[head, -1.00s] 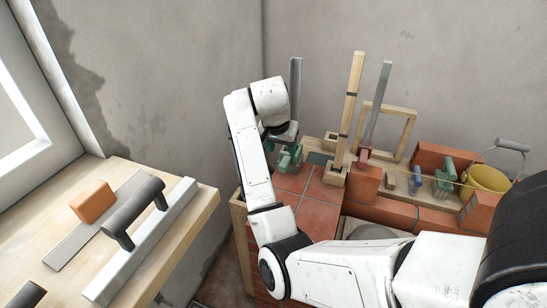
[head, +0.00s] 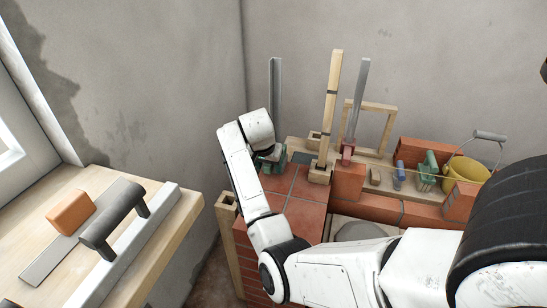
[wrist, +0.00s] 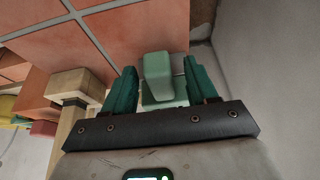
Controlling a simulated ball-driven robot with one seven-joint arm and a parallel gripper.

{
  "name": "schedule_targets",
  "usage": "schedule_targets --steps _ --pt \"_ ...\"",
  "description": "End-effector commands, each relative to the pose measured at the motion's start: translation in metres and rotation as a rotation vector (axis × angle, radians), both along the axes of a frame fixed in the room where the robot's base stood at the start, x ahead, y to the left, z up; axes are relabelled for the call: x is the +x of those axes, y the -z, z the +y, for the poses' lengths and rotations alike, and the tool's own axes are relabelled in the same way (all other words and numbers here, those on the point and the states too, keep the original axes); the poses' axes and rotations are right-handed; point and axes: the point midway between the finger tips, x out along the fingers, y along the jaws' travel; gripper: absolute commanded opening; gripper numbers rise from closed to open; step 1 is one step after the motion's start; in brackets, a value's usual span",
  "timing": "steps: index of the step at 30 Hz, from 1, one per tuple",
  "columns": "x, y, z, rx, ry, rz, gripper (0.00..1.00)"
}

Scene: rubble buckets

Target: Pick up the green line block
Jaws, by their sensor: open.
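The green line block (wrist: 158,72) is a pale green piece at the corner of the red tiled brick top. In the wrist view it lies between the two teal fingers of my gripper (wrist: 161,66), with gaps visible on both sides. My gripper is open and around the block, not shut on it. In the head view my gripper (head: 271,156) is at the far left end of the brick wall. There, green shows just under it (head: 281,166), and I cannot separate block from fingers.
A blue piece (head: 400,172), another green piece (head: 428,163) and a yellow bucket (head: 465,172) are farther right. A wooden bench (head: 165,225) with a trowel-like float (head: 112,215) is at the left.

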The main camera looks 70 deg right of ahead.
Motion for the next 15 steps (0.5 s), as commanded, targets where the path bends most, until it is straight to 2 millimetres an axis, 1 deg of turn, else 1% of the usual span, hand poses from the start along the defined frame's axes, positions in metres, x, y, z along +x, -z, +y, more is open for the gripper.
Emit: schedule_targets --steps 4,15 --pt "0.0000 -0.0003 0.0000 0.000 0.000 0.000 0.57" --pt "0.0000 -0.0007 0.0001 0.000 0.000 0.000 0.22"
